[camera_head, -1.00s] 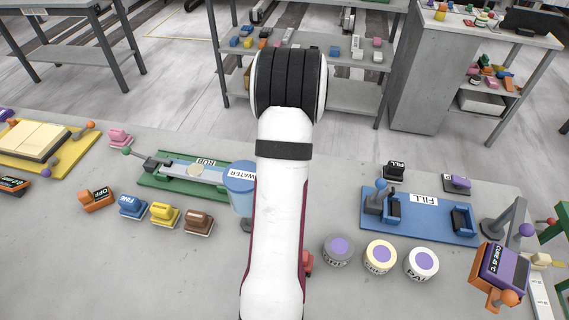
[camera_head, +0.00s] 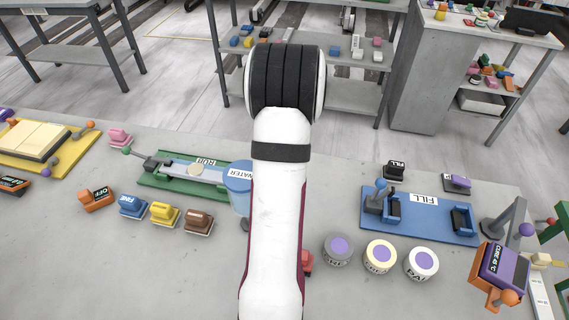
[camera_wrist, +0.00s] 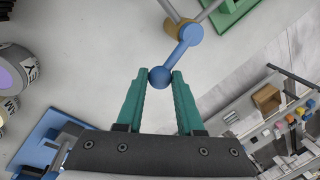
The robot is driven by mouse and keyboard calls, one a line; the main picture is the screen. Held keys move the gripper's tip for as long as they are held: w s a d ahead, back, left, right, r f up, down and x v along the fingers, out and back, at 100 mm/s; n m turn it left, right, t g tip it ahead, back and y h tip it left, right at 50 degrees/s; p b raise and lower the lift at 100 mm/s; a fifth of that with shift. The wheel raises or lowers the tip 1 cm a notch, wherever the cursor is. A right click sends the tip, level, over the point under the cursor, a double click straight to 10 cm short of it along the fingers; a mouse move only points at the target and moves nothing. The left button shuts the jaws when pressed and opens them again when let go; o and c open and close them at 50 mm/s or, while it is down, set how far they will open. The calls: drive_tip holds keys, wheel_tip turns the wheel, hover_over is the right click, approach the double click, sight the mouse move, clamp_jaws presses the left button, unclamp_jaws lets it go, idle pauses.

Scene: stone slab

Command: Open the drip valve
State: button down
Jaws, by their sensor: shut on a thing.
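In the wrist view, my gripper (camera_wrist: 161,74) has its two teal fingers closed around a blue ball knob (camera_wrist: 159,79), one finger on each side. The knob is the end of a short blue lever (camera_wrist: 180,53), which I take to be the drip valve handle. The lever runs up and right to a round blue hub over a tan pivot piece (camera_wrist: 178,28), with grey rods beyond. In the head view, a blue container labelled WATER (camera_head: 240,185) stands partly behind my arm at the end of a green rig (camera_head: 165,184). My arm hides the gripper and lever there.
Right of my arm stand several lidded jars (camera_head: 380,256) and a blue FILL station (camera_head: 430,222). Left are several coloured stamp-like blocks (camera_head: 165,214) and an orange OFF block (camera_head: 96,198). Bare slab (camera_head: 110,265) lies at front left.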

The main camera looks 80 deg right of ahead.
drive_tip(key=shift+a+m, duration=0.25)
drive_tip(key=shift+m, duration=0.25)
drive_tip(key=c, duration=0.5)
unclamp_jaws()
drive_tip(key=shift+c, duration=0.2)
wheel_tip(320, 180, up, 16)
drive_tip(key=s+a, duration=0.2)
drive_tip(key=shift+a+f, duration=0.2)
drive_tip(key=shift+f, duration=0.05)
drive_tip(key=shift+w, duration=0.1)
